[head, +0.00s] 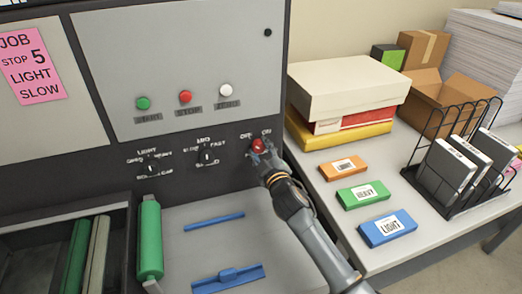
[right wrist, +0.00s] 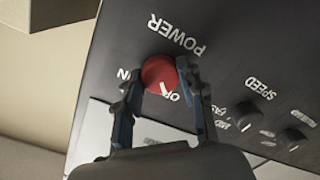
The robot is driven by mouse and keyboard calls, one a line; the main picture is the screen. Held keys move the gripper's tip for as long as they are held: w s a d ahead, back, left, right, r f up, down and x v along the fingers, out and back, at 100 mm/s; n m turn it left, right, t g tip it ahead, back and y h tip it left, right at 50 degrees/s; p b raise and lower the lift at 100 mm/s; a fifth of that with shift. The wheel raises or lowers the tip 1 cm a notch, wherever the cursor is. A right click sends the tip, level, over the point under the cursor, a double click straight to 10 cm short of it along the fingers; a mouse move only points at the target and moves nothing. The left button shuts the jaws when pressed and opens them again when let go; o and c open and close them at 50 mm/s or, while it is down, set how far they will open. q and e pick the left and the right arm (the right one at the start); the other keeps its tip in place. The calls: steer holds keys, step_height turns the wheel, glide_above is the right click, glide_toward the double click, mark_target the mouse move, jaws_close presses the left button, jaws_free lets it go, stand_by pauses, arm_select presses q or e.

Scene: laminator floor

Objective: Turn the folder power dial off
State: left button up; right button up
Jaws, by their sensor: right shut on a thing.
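The red power dial (head: 258,145) is on the dark lower strip of the machine's panel, under small OFF and ON lettering. It also shows in the right wrist view (right wrist: 157,73), with POWER printed beside it. A white mark on the dial's face lies on the side near the OFF lettering. My right gripper (head: 262,155) is at the dial, and its two fingers (right wrist: 160,80) stand on either side of the dial, shut on it. The fingers hide part of the dial's edge. My left gripper is not in view.
Light (head: 151,170) and speed (head: 206,157) selector knobs sit left of the dial. Green (head: 143,103), red (head: 185,97) and white (head: 226,90) buttons are above. A side table (head: 340,222) at right holds boxes, labelled packs and a wire rack (head: 440,180).

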steer(key=o, duration=1.2)
steer(key=v, duration=1.2)
